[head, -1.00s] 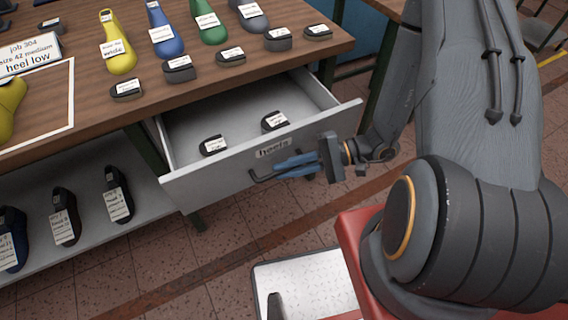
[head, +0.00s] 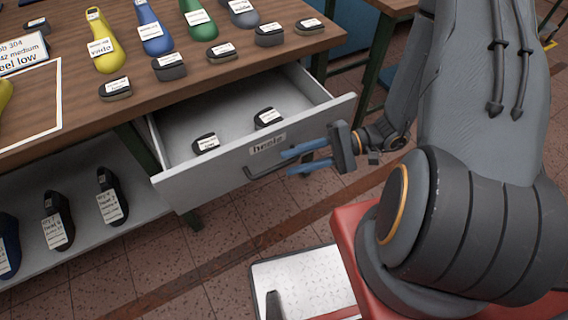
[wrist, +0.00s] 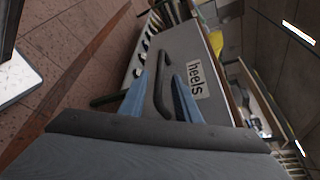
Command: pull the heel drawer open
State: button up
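The heel drawer (head: 215,165) is a pale grey drawer under the wooden bench, labelled "heels". It stands well open, with its inside showing in the head view. Its dark bar handle (head: 262,173) is on the front. My gripper (head: 288,163) is at the handle, its two blue fingers spread apart. In the wrist view the handle (wrist: 162,82) lies between the fingers (wrist: 160,98), with a gap on each side. The drawer front (wrist: 190,48) and its label (wrist: 195,80) are also in that view.
Two dark heel pieces (head: 206,143) (head: 267,117) lie in the drawer. Coloured lasts and several heel pieces stand on the bench (head: 150,100). Dark lasts stand on a lower shelf (head: 145,205) at left.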

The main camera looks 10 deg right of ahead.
jog(key=v, duration=0.3)
jog(key=shift+d+r, duration=0.1)
jog(key=shift+d, duration=0.25)
jog(key=shift+s, duration=0.1)
jog(key=s+r+n+g+h, duration=0.4)
jog(key=r+n+g+h, duration=0.15)
jog(key=h, duration=0.45)
jog(key=w+d+r+n+t+h, duration=0.1)
jog(key=w+r+t+h, duration=0.3)
jog(key=r, duration=0.5)
jog(key=shift+w+d+t+h, duration=0.15)
jog(key=shift+d+t+h, duration=0.3)
jog(key=shift+t+h, duration=0.3)
jog(key=shift+n, duration=0.25)
